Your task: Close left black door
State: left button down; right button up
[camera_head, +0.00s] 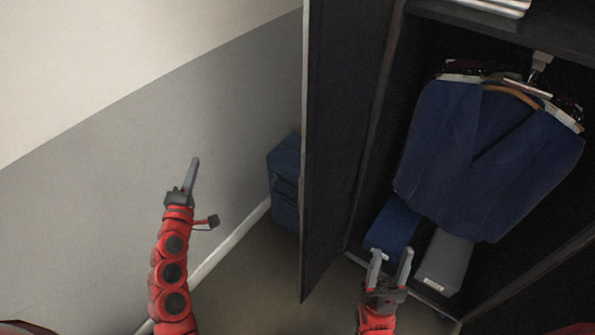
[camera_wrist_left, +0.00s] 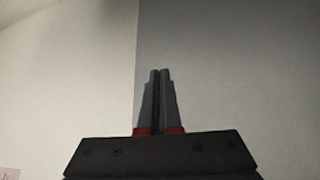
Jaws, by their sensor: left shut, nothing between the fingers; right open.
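The left black door (camera_head: 335,130) of the wardrobe stands open, swung out towards me, in the middle of the head view. Its edge points at me and its inner side faces right. My left gripper (camera_head: 195,163) is left of the door, apart from it, in front of the grey wall. It is shut and empty; the left wrist view (camera_wrist_left: 160,75) shows its fingers together against the wall. My right gripper (camera_head: 390,256) is open and empty, right of the door, low before the wardrobe opening.
Inside the wardrobe (camera_head: 400,110) hang dark blue jackets (camera_head: 470,150). A blue item (camera_head: 393,228) and a grey box (camera_head: 446,262) lie at its bottom. A blue box (camera_head: 285,180) stands on the floor behind the door by the wall (camera_head: 110,180). Floor between left arm and door is clear.

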pick_arm(q)
jog(key=s+d+r+m+g+h, duration=0.35)
jog(key=s+d+h, duration=0.2)
jog(key=d, duration=0.25)
jog(key=s+d+r+m+g+h, duration=0.2)
jog(key=s+d+m+g+h, duration=0.2)
jog(key=d+h, duration=0.3)
jog(key=w+d+p, duration=0.2)
jog(key=w+d, duration=0.1)
jog(key=d, duration=0.8)
jog(key=shift+w+r, duration=0.15)
jog(key=shift+w, duration=0.2)
